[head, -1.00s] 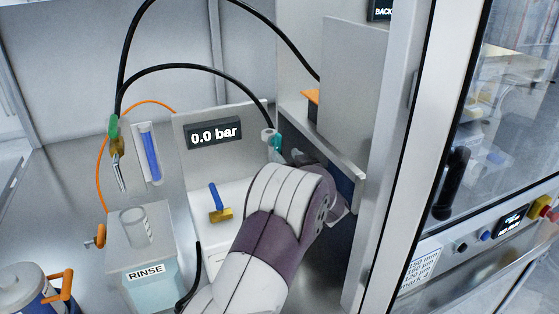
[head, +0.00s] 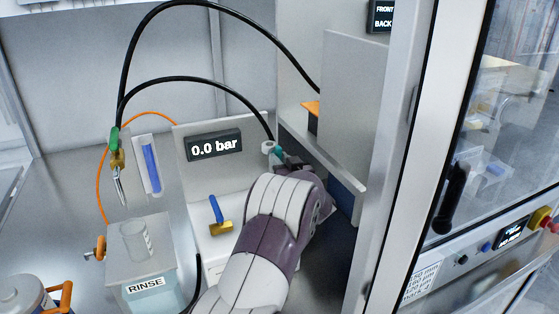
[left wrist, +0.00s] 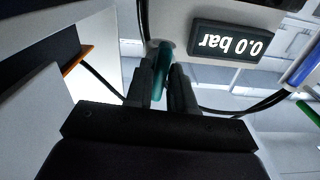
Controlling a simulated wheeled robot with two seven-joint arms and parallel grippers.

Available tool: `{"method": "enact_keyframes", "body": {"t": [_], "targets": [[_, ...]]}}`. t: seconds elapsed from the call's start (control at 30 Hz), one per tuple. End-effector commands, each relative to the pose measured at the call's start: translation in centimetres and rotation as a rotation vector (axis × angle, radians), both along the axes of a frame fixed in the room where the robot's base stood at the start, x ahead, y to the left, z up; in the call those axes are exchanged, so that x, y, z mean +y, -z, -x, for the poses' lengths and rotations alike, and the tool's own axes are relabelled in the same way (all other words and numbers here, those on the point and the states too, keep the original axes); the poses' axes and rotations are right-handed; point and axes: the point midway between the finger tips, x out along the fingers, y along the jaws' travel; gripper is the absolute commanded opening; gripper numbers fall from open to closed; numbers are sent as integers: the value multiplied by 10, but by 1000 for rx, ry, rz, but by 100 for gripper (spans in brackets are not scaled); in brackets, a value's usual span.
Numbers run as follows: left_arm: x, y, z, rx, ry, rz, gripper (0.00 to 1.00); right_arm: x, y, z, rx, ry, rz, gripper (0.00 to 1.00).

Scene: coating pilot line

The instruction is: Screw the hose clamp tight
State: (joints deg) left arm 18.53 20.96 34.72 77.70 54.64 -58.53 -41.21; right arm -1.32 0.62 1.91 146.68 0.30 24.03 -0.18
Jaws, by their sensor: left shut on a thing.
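The hose clamp shows as a small teal part (head: 278,152) beside a pale round fitting (head: 268,147), where a black hose comes down at the right corner of the pressure panel. In the left wrist view the teal part (left wrist: 162,62) stands between my dark fingers. My left gripper (head: 284,157) is at the clamp and shut on the teal part; its own wrist partly hides it in the head view. The left wrist view shows the two fingers (left wrist: 164,82) close on either side. The clamp's band and screw cannot be made out. My right gripper is not in view.
The panel display (head: 214,145) reads 0.0 bar. A blue-handled brass valve (head: 220,227) lies in front of it. A RINSE container (head: 146,280) stands at the left. A grey upright plate (head: 348,120) and the door frame (head: 400,160) close off the right side.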

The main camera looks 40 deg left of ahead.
Motion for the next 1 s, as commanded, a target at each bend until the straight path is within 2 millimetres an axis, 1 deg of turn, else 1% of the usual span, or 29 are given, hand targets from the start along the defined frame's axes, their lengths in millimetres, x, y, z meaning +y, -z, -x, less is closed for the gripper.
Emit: {"method": "enact_keyframes", "body": {"t": [0.23,0.4,1.0], "targets": [[0,-1,0,8,0,-3,0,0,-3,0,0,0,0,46],[0,-4,0,76,0,-37,0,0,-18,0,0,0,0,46],[0,-3,0,381,1,-195,0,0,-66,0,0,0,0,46]]}}
